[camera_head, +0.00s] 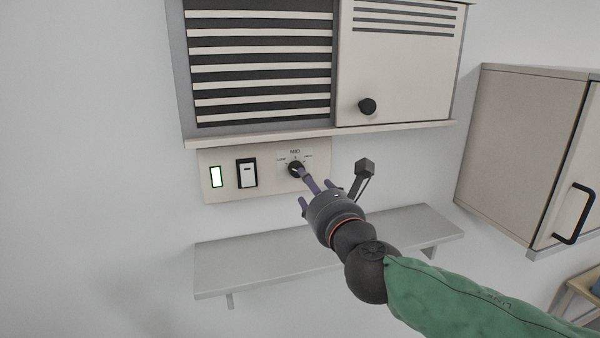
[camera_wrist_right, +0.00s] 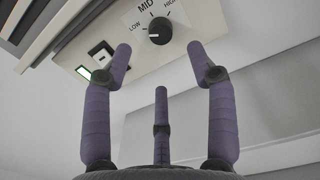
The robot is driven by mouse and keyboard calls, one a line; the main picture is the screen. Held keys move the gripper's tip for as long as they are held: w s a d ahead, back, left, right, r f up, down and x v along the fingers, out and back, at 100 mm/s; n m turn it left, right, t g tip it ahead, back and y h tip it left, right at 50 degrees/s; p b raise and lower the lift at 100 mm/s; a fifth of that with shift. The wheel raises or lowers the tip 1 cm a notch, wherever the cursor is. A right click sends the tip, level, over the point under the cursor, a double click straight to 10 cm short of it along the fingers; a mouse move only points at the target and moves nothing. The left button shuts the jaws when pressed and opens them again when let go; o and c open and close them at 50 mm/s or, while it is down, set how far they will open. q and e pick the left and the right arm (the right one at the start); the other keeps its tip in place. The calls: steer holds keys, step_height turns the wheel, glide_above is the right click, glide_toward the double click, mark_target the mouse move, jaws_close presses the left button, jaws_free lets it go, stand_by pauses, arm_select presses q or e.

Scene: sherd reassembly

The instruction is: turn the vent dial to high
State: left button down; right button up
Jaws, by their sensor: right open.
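The vent dial (camera_head: 295,169) is a round black knob on the cream control panel below the vent. In the right wrist view the dial (camera_wrist_right: 160,30) shows LOW, MID and HIGH printed around it. A short white mark on it points left, on the LOW side. My right gripper (camera_head: 314,187) is open, with its three purple fingers spread toward the dial. In the right wrist view the right gripper (camera_wrist_right: 160,58) has the dial beyond and between its two upper fingertips, apparently not touching. My left gripper is out of view.
A lit green indicator (camera_head: 216,176) and a rocker switch (camera_head: 247,173) sit left of the dial. A grey shelf (camera_head: 255,262) runs below the panel. The slatted vent (camera_head: 260,60) and a door with a black knob (camera_head: 367,106) are above. A cabinet (camera_head: 525,140) hangs at right.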

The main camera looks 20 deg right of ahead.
mark_target(292, 168)
steer(key=w, duration=0.8)
steer(key=shift+w+a+f, duration=0.2)
steer(key=shift+w, duration=0.2)
steer(key=shift+s, duration=0.1)
steer(key=c, duration=1.2)
